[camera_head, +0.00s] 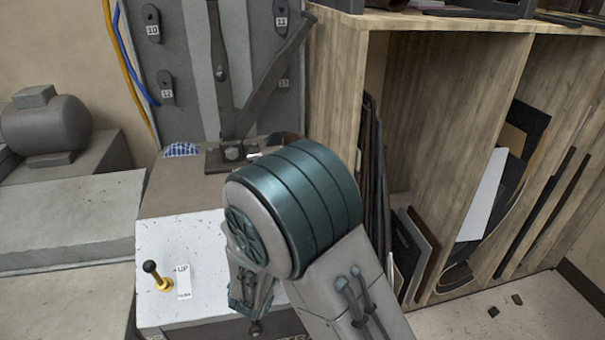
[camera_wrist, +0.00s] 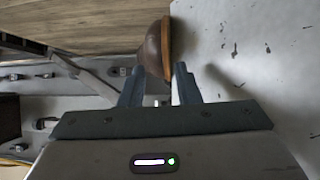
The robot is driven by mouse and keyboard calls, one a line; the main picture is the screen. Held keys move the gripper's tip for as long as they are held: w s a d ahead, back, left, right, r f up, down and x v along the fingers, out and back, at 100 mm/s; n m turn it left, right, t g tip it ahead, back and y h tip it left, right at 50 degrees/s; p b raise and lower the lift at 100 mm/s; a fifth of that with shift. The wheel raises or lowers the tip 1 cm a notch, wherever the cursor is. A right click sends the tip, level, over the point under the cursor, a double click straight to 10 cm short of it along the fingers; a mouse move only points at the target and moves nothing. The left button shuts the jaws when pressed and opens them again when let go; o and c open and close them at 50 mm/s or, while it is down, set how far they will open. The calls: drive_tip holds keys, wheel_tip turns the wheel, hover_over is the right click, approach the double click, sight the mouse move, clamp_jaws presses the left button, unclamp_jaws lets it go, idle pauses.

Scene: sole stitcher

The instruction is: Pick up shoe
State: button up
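A brown shoe (camera_wrist: 153,50) with a tan sole edge shows at the top middle of the wrist view, just beyond my fingertips. In the head view a small dark brown part, likely the same shoe (camera_head: 285,138), shows behind my arm; the rest is hidden. My gripper (camera_wrist: 159,78) is open, its two fingers apart and nothing held between them. My arm covers most of the area around the gripper in the head view.
The grey stitching machine (camera_head: 228,70) stands behind the work surface (camera_head: 200,240), with its dark arm and foot near the shoe. A lever (camera_head: 157,275) sticks up at the front left. A wooden shelf (camera_head: 440,80) with sheets stands close at right. A blue checked item (camera_head: 181,150) lies at left.

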drive_tip(key=shift+d+x, duration=0.2)
drive_tip(key=shift+x, duration=1.75)
drive_tip(key=shift+s, duration=0.1)
clamp_jaws()
drive_tip(key=shift+r, duration=0.1)
drive_tip(key=s+r+p, duration=0.2)
drive_tip(key=r, duration=0.7)
drive_tip(key=s+d+r+p, duration=0.1)
drive_tip(key=s+r+p, duration=0.1)
drive_tip(key=r, duration=0.8)
drive_tip(key=shift+p, duration=0.65)
drive_tip(key=shift+f, duration=0.1)
